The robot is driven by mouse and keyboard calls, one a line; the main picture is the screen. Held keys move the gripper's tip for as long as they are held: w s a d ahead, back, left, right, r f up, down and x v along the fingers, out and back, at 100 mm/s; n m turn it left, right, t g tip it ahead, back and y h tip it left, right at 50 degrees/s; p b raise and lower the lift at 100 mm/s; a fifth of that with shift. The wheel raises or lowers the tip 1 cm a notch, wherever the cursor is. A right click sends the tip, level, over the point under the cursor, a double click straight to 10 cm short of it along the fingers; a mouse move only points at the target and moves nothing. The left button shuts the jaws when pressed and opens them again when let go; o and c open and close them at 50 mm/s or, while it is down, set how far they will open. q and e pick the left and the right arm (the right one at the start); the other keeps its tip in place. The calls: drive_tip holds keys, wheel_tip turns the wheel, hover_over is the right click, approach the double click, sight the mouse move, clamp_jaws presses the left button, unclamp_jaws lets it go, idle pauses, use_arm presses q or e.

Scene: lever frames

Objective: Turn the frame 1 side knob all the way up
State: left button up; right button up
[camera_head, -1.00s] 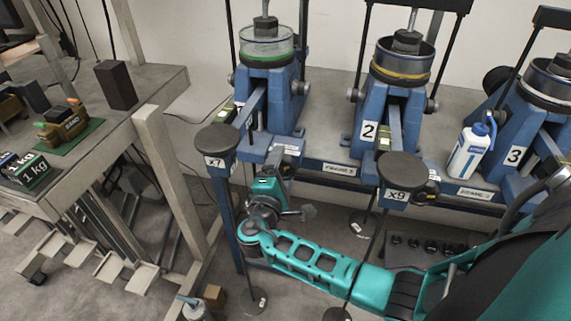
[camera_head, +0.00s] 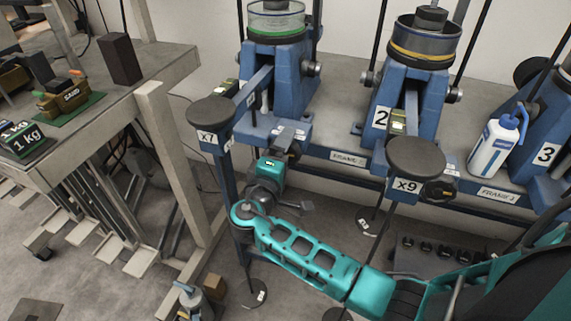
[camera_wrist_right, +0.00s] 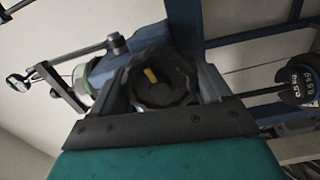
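The leftmost blue frame, frame 1 (camera_head: 283,75), carries a green-ringed cup and a lever with the x7 pan (camera_head: 211,110). My right gripper (camera_head: 290,138) is at the front of frame 1, left of its label. In the right wrist view the side knob (camera_wrist_right: 158,82) is dark and ridged, with a yellow mark tilted slightly left of straight up. The gripper's two black fingers (camera_wrist_right: 165,98) flank the knob with no clear gap on either side, and appear shut on it. In the head view the knob is mostly hidden by the gripper. My left gripper is not in view.
A white-and-blue bottle (camera_head: 493,145) stands between frames 2 and 3. A side table (camera_head: 150,75) with 1 kg weights is at left. Thin rods hang below the pans.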

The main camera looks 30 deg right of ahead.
drive_tip(key=shift+o, duration=0.8)
drive_tip(key=shift+s+r, duration=0.1)
drive_tip(key=shift+r, duration=0.1)
drive_tip(key=shift+o, duration=0.8)
drive_tip(key=shift+f, duration=0.2)
drive_tip(key=v, duration=0.6)
drive_tip(key=shift+p, duration=0.4)
